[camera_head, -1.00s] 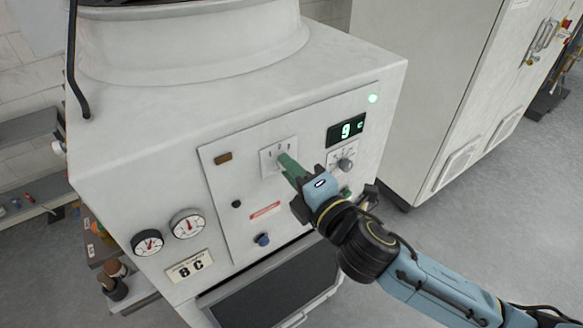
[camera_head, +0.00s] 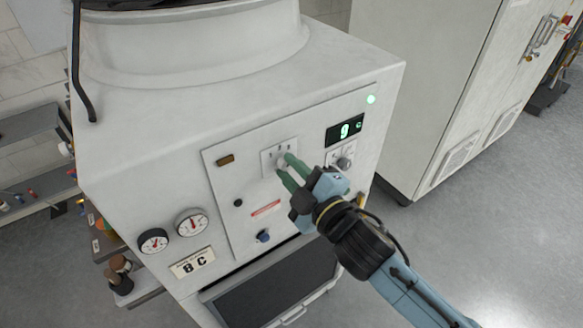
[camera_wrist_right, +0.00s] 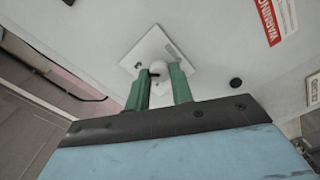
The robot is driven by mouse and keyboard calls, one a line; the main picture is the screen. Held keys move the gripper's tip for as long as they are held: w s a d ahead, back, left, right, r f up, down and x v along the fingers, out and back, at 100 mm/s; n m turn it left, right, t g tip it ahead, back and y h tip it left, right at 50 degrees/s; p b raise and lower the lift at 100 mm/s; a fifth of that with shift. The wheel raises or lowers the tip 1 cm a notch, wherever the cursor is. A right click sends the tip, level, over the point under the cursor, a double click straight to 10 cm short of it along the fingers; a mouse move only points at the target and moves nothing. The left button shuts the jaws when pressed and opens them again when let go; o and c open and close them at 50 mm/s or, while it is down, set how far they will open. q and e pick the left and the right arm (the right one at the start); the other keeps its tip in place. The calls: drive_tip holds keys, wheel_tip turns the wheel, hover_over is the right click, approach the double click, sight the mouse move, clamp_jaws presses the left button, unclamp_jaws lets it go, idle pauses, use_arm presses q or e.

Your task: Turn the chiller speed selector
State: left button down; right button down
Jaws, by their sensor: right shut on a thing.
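A pale selector knob (camera_head: 282,162) sits on a small square marked plate (camera_head: 268,157) in the middle of the white machine's control panel. The knob (camera_wrist_right: 157,67) and its plate (camera_wrist_right: 152,45) also show in the right wrist view, with the plate looking tilted there. My right gripper (camera_head: 284,165) reaches the panel from the lower right. Its two green fingers (camera_wrist_right: 160,74) are on either side of the knob and shut on it. The fingers hide part of the knob, so its pointer setting cannot be read. My left gripper is not in view.
A second knob (camera_head: 344,163) is right of the plate, partly behind my right gripper, below a display (camera_head: 345,130) reading 9. A white cabinet (camera_head: 440,80) stands to the right.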

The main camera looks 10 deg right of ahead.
idle(0.5)
drive_tip(key=c, duration=1.2)
unclamp_jaws()
drive_tip(key=b+v, duration=0.2)
drive_tip(key=v, duration=1.1)
drive_tip(key=shift+s+d+f, duration=0.1)
drive_tip(key=shift+d+f, duration=0.05)
